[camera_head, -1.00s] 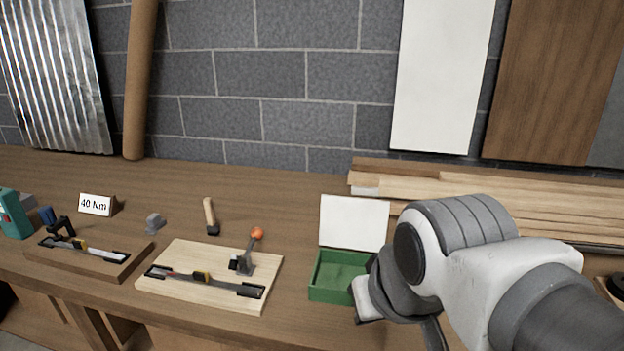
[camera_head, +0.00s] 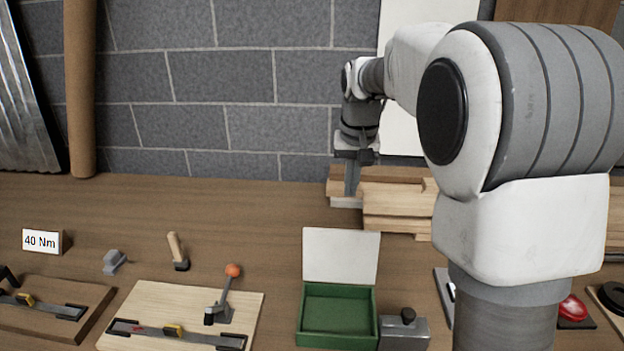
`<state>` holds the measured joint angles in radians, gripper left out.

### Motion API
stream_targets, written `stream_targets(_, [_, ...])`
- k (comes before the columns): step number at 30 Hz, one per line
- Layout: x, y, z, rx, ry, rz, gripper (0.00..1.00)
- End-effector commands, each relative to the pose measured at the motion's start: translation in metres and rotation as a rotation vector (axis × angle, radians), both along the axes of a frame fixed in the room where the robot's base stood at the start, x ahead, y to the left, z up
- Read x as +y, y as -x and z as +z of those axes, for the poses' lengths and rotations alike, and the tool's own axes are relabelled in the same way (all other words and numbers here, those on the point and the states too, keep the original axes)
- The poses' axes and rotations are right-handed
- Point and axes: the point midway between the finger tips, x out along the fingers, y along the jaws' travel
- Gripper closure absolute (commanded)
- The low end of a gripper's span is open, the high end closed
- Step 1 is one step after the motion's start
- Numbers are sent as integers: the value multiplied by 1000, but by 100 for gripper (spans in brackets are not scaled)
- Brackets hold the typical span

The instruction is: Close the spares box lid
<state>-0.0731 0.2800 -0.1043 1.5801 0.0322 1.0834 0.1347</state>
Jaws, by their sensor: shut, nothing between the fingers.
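The spares box (camera_head: 337,313) is an open green box on the bench, right of centre, and looks empty inside. Its white lid (camera_head: 341,256) stands upright at the box's back edge. My gripper (camera_head: 352,190) is shut and empty, pointing down behind the lid in the picture, near the stacked boards at the back of the bench. It is apart from the lid. My arm reaches over from the right.
A grey metal block (camera_head: 404,331) with a black knob stands just right of the box. A wooden board (camera_head: 180,306) with an orange-knobbed lever lies to the left. Stacked planks (camera_head: 392,207) lie behind, against the block wall. A red item (camera_head: 572,308) sits at far right.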

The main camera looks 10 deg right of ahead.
Motion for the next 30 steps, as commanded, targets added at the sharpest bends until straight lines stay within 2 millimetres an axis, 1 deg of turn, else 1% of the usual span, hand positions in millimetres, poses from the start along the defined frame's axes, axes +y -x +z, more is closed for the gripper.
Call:
stream_targets(1, [0,-14,-6,17,4,-5,100])
stream_targets(3, [0,-28,-15,32,8,-13,100])
stream_targets(6, [1,-43,-25,49,14,-21,100])
stream_targets(9, [1,-51,-32,57,17,-26,100])
stream_targets(14, [1,-56,-43,63,18,-29,100])
stream_targets(16, [1,-57,-52,64,18,-28,100])
stream_targets(20, [0,-60,-76,66,18,-27,100])
stream_targets(28, [-2,-67,-135,66,19,-27,100])
stream_targets(29, [-1,-67,-137,63,19,-27,100])
stream_targets(30, [0,-60,-131,61,18,-26,100])
